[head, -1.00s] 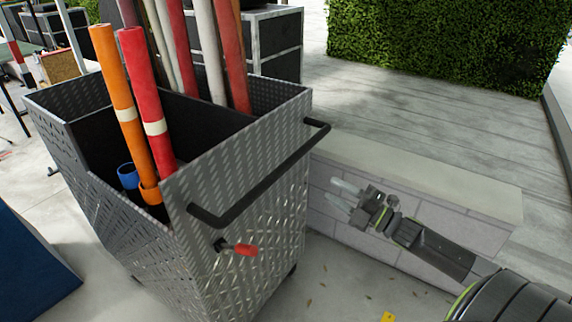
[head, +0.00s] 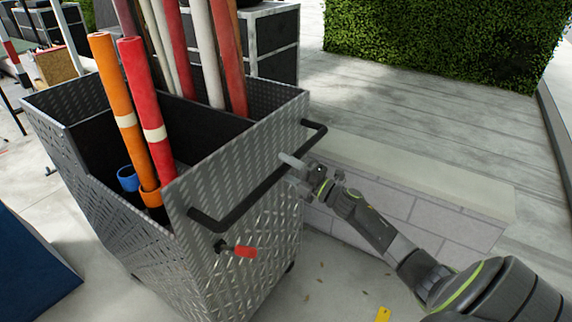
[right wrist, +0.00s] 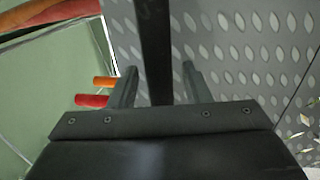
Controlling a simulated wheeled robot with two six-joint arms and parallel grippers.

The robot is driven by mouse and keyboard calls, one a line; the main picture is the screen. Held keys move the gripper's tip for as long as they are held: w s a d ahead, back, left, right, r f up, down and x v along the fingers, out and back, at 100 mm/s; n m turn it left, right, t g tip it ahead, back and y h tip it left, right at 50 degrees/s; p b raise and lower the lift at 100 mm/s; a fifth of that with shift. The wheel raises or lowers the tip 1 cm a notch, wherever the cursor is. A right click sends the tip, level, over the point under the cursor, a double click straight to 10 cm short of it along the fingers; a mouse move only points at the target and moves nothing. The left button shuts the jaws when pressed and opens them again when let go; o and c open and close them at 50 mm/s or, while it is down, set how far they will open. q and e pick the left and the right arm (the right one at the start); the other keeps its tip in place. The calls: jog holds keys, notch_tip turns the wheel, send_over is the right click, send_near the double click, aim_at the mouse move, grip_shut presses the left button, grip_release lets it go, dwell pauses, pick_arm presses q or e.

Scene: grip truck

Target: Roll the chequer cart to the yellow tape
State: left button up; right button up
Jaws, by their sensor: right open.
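The chequer cart (head: 205,277) is a silver diamond-plate bin at the left of the head view, with a black bar handle (head: 237,211) along its near side. My right gripper (head: 292,172) is open at the far part of this handle. In the right wrist view the black handle bar (right wrist: 154,45) lies between the two open fingers (right wrist: 157,85), with a gap on each side. A small yellow patch (head: 383,314) shows on the floor at the bottom edge; I cannot tell if it is the tape. My left gripper is not in view.
Orange (head: 120,112) and red rolls (head: 150,115) stand in the cart. A red-tipped lever (head: 243,251) sticks out below the handle. A low block wall (head: 400,205) runs right of the cart, a hedge (head: 440,40) behind. A blue slanted panel (head: 30,270) stands at left.

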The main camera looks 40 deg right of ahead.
jog(key=shift+w, duration=0.1)
jog(key=shift+c, duration=0.4)
grip_shut()
